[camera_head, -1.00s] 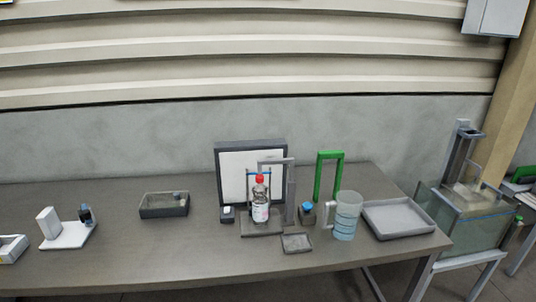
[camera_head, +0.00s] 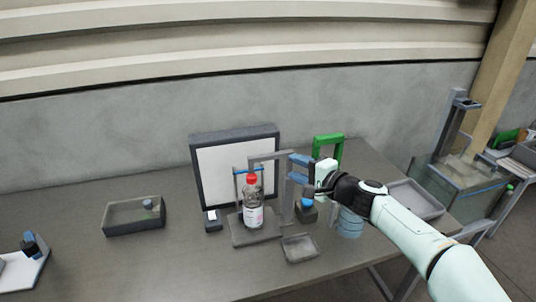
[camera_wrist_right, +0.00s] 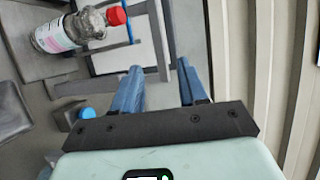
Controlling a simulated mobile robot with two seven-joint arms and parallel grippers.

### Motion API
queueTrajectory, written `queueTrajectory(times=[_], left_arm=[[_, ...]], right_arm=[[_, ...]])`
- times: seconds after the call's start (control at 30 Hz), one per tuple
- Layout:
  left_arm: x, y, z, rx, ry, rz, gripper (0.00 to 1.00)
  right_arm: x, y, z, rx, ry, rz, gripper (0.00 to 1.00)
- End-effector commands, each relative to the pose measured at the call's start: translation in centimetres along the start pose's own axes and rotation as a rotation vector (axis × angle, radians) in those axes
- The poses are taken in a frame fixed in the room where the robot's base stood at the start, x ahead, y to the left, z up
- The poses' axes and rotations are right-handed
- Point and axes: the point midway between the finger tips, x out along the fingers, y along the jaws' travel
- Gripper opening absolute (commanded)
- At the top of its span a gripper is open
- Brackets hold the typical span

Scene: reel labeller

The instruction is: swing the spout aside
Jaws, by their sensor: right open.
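The grey spout (camera_head: 268,157) is a bar reaching left from the top of its upright post (camera_head: 288,203), over a clear bottle (camera_head: 253,207) with a red cap. My right gripper (camera_head: 294,168) is open, its blue fingers one above the other just right of the spout's corner. In the right wrist view, the spout arm (camera_wrist_right: 159,35) runs away beyond the gap between the fingertips (camera_wrist_right: 158,69). I cannot tell whether they touch. The bottle (camera_wrist_right: 62,33) lies left of the gap in that view. My left gripper is out of view.
A framed white panel (camera_head: 215,175) stands behind the bottle. A green arch (camera_head: 328,138) stands behind my right gripper. A blue jug (camera_head: 350,224) and grey tray (camera_head: 425,203) are partly covered by my arm. A small tray (camera_head: 299,249) lies in front.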

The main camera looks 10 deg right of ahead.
Motion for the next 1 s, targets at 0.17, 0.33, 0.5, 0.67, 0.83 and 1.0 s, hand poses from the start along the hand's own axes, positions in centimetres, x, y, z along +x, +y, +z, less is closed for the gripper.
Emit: queueTrajectory(times=[0.17,0.33,0.5,0.67,0.83,1.0], left_arm=[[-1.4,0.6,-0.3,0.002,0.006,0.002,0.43],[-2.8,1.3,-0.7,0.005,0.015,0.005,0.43],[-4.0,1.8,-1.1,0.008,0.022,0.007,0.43],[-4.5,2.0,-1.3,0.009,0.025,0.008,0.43],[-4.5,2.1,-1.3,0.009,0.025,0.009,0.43],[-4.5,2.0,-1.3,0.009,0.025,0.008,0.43]], right_arm=[[3.9,-0.1,0.2,0.0,-0.004,0.003,0.42],[7.5,-0.2,0.1,0.001,-0.003,0.003,0.42],[10.1,-0.2,0.1,-0.001,-0.001,0.002,0.42],[11.3,-0.1,0.1,0.0,-0.001,0.002,0.42],[11.6,0.1,0.1,0.001,0.0,0.003,0.42],[11.6,0.2,0.1,0.0,0.0,0.003,0.39]])
